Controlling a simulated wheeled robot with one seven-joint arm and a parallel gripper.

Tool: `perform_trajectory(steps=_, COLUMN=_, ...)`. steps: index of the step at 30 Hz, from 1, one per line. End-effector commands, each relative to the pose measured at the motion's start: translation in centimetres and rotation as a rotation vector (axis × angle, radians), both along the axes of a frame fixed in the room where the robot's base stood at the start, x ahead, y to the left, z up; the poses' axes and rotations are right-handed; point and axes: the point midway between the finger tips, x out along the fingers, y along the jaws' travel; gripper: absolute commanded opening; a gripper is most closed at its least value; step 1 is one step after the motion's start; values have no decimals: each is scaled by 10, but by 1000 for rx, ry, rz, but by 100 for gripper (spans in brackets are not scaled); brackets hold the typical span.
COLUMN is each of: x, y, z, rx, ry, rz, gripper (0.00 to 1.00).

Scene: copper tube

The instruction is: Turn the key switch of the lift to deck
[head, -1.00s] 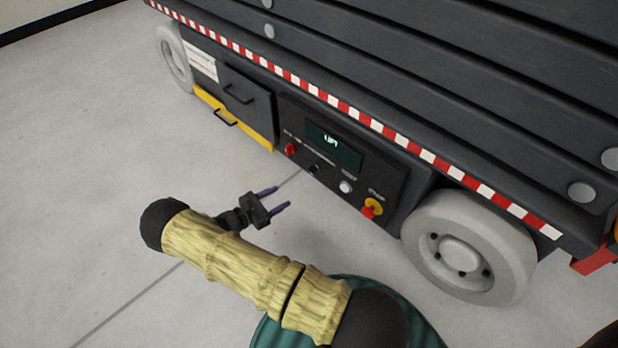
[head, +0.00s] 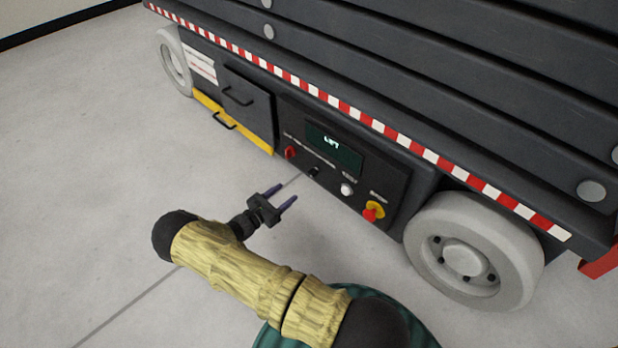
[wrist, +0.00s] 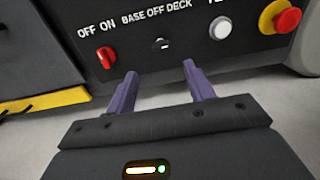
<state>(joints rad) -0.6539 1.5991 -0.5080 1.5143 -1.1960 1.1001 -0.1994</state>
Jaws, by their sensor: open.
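The key switch (head: 314,172) is a small dark round fitting on the lift's black control panel, under the display. In the wrist view the key switch (wrist: 160,44) sits below the label "BASE OFF DECK"; a short light mark shows on its face, but its exact setting is too small to read. My gripper (head: 289,193) has two purple fingers, apart and empty, pointing at the panel. In the wrist view my gripper (wrist: 159,69) has its fingertips on either side of the line to the key switch, just below it and apart from it.
A red OFF/ON knob (wrist: 105,57) is left of the key switch. A white button (wrist: 220,27) and a red-and-yellow stop button (wrist: 287,20) are to the right. The display (head: 334,150) reads "LIFT". A grey wheel (head: 474,250) stands right of the panel. The floor in front is clear.

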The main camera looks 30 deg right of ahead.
Motion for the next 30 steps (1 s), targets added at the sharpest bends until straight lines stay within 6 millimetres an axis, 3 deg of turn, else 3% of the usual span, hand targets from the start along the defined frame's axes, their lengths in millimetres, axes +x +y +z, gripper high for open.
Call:
perform_trajectory(steps=18, x=36, y=-102, z=-4, rx=1, ry=-3, rz=-4, gripper=53)
perform_trajectory(steps=30, x=41, y=-118, z=0, rx=0, ry=-1, rz=-4, gripper=53)
